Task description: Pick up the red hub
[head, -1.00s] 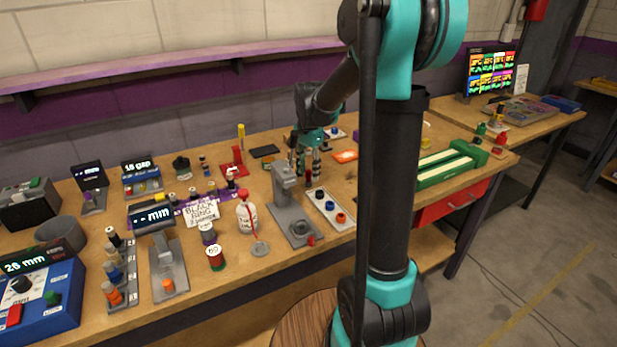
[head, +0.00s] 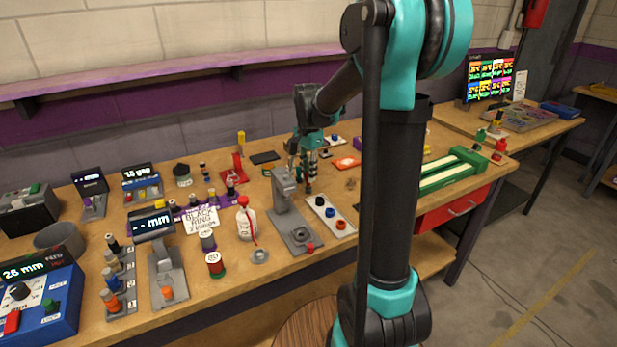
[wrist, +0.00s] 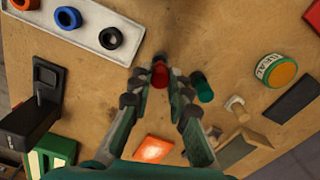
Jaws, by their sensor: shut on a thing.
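The red hub (wrist: 159,74) is a small red cylinder with a dark end, between my fingertips in the wrist view. My gripper (wrist: 158,88) is shut on it, with one finger on each side. A dark green cylinder (wrist: 203,87) is just right of the right finger, apart from the red hub. In the head view my gripper (head: 308,168) is over the bench behind the ring tray; the hub is too small there to make out clearly.
A pale tray (wrist: 88,20) with orange, blue and black rings is close by. An orange tile (wrist: 153,149), a round tin (wrist: 276,71) and a dark block (wrist: 292,100) lie around. A grey press (head: 290,215) stands left of the ring tray. Bare bench lies between them.

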